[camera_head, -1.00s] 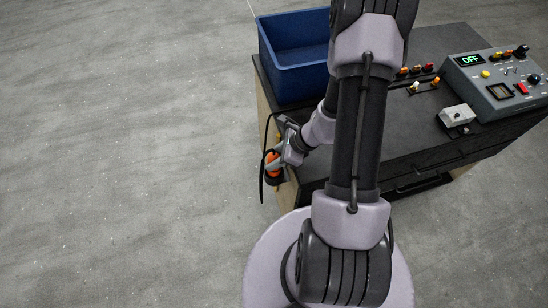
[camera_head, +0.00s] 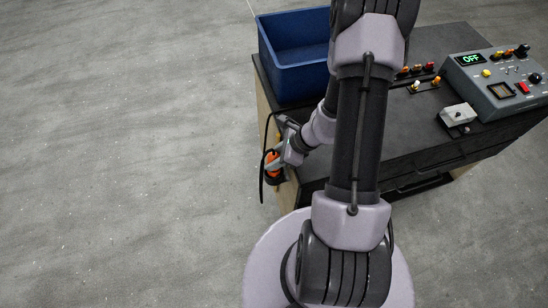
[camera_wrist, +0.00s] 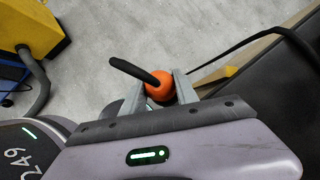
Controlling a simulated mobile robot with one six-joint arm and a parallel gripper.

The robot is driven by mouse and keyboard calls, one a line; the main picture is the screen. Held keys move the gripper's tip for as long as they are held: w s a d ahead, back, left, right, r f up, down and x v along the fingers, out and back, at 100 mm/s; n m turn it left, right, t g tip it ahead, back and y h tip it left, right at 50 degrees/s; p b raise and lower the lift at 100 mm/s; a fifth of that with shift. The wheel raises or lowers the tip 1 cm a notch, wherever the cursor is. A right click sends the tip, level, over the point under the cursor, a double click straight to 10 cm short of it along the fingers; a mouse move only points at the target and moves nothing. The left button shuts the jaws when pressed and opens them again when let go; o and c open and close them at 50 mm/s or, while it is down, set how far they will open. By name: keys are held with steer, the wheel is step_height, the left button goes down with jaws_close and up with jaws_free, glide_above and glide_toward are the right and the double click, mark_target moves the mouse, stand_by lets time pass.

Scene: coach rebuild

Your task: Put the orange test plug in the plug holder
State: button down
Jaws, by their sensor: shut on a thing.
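The orange test plug (camera_wrist: 160,86) is held between the two grey fingers of my gripper (camera_wrist: 158,96) in the wrist view, with a thick black lead coming out of it. In the head view the plug (camera_head: 272,158) and my gripper (camera_head: 277,164) are beside the near left corner of the dark bench, over its edge. A dark round piece (camera_head: 275,180) shows just under the plug. It may be the plug holder, but I cannot tell whether the plug is in it or above it.
A blue bin (camera_head: 290,75) stands on the bench top (camera_head: 385,130) at the back left. My arm covers the bench's middle. A black cable (camera_wrist: 255,42) runs past the bench edge.

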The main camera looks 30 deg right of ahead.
steer(key=shift+f+b, duration=1.35)
steer(key=shift+b, duration=0.1)
stand_by(0.4)
